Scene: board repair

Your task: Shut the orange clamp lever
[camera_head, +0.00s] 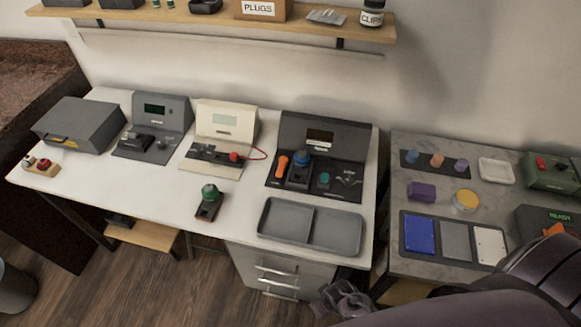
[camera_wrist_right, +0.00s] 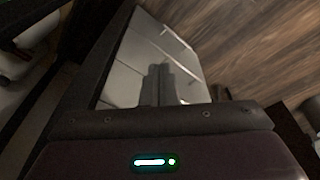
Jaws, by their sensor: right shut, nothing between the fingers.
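An orange lever (camera_head: 282,165) stands raised on the left side of the black test station (camera_head: 318,180) on the white table. It is beside a blue-topped part (camera_head: 301,163). A second orange piece (camera_head: 554,229) shows on the green device marked READY (camera_head: 535,219) at the far right, partly hidden by my arm. I cannot tell which one is the clamp lever. My right gripper (camera_head: 342,301) is low, in front of the drawer unit and well away from both. In the right wrist view its fingers (camera_wrist_right: 166,70) are shut and empty. My left gripper is not in view.
A grey divided tray (camera_head: 311,247) lies near the table's front edge. A green-knobbed part (camera_head: 209,203) sits left of it. The grey side table (camera_head: 398,180) holds blue, grey and white plates in a tray. A shelf (camera_head: 220,17) runs along the wall above.

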